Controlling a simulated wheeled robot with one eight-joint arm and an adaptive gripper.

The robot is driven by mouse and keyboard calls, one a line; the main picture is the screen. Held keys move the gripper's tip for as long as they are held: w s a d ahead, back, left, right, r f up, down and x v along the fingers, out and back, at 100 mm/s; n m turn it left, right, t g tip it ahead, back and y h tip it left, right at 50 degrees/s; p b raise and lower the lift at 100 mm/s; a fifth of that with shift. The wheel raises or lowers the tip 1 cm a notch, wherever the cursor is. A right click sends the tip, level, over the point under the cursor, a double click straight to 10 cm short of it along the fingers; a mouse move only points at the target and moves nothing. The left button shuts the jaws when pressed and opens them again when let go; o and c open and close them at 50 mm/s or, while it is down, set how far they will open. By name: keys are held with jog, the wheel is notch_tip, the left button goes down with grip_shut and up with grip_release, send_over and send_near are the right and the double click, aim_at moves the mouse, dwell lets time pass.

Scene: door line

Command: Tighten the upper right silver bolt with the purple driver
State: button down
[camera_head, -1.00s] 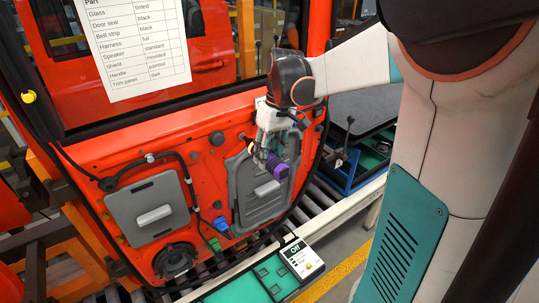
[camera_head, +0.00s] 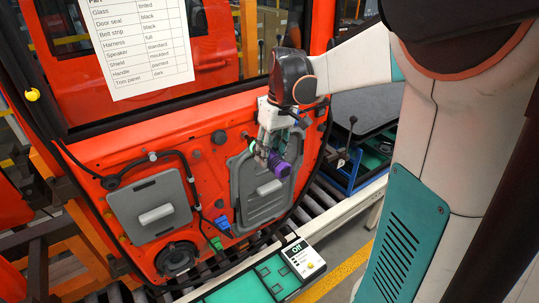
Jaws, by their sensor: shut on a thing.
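The purple driver (camera_head: 279,166) is held in my gripper (camera_head: 268,148) in front of the right part of the orange door (camera_head: 206,172). My gripper is shut on it, close to the upper edge of the right grey panel (camera_head: 263,207). The driver's purple end points down and to the right. The driver's tip and the upper right silver bolt cannot be made out; my gripper and the driver cover that area. I cannot tell whether the tip touches a bolt.
A left grey panel (camera_head: 150,207) with a handle and a dark cable (camera_head: 170,153) are on the door. A teal tray (camera_head: 245,288) with a small sign reading "Off" (camera_head: 303,258) lies below. Rollers run under the door. A dark-topped cart (camera_head: 365,115) stands behind my arm.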

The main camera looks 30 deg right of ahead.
aim_at(287, 165)
jog(key=shift+s+d, duration=0.1)
jog(key=shift+s, duration=3.35)
jog(key=shift+d, duration=0.1)
